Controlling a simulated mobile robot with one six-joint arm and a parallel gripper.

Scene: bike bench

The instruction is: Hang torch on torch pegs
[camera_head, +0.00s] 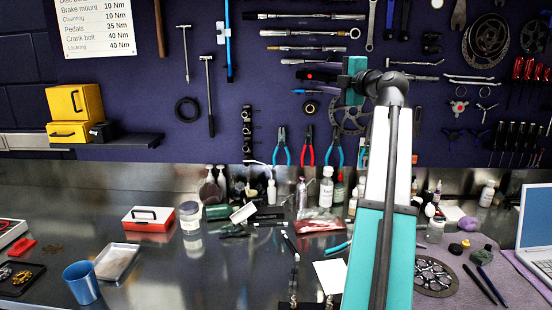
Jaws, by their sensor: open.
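My arm reaches up from the front right to the dark tool wall. Its wrist bends left there, and my gripper (326,79) is small and dark against the wall, close to the hanging tools. The jaws are open. A short dark piece with a reddish spot (304,74) shows at the left of the jaws; I cannot tell whether it is the torch. The torch pegs cannot be made out for certain; my wrist and arm hide part of the wall there.
Tools hang close around my gripper, with torque wrenches (304,33) above and pliers (306,146) below. Bottles, including a white one (326,188), crowd the back of the metal bench (165,270). A blue mug (82,284) stands front left; a laptop (537,225) stands right.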

